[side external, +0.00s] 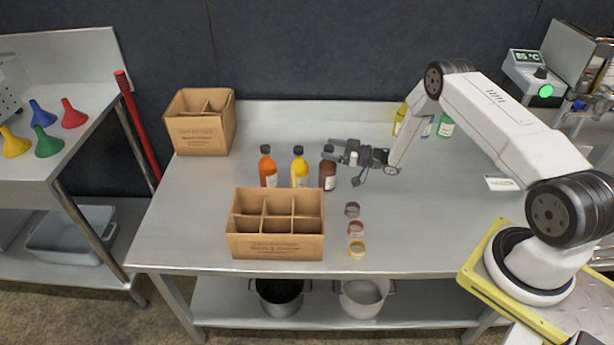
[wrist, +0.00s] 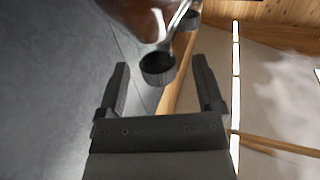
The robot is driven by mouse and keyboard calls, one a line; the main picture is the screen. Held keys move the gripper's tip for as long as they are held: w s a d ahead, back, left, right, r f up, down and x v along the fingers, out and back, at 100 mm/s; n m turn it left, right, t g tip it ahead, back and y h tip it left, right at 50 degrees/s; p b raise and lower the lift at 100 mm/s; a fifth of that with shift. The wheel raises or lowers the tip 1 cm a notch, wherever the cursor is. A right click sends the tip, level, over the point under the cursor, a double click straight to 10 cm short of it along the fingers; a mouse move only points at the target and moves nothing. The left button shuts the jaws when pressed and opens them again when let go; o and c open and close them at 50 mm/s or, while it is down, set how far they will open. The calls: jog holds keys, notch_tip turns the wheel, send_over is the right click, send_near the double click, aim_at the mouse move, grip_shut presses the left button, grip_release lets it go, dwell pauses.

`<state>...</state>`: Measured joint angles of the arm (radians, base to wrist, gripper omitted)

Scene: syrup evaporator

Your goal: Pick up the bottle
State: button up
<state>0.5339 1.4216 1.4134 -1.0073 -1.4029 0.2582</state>
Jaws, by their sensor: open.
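A dark brown bottle (side external: 327,174) with a black cap stands upright on the steel table. My gripper (side external: 330,151) is open at the height of its cap, reaching in from the right. In the wrist view a black cap (wrist: 157,68) on a brown bottle neck shows between the two spread fingers (wrist: 160,64). No clear contact with the fingers shows. To the left stand a yellow bottle (side external: 299,170) and an orange-red bottle (side external: 267,170), both black-capped. A second black cap (wrist: 189,20) shows beyond in the wrist view.
A divided cardboard box (side external: 276,246) stands in front of the bottles, another box (side external: 199,143) at the back left. Three small rings or lids (side external: 355,229) lie at front right. More bottles (side external: 445,126) stand behind my arm.

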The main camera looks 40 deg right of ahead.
jog(key=shift+x, duration=1.45)
grip_shut()
jog(key=shift+d+r, duration=0.1)
dwell(0.5)
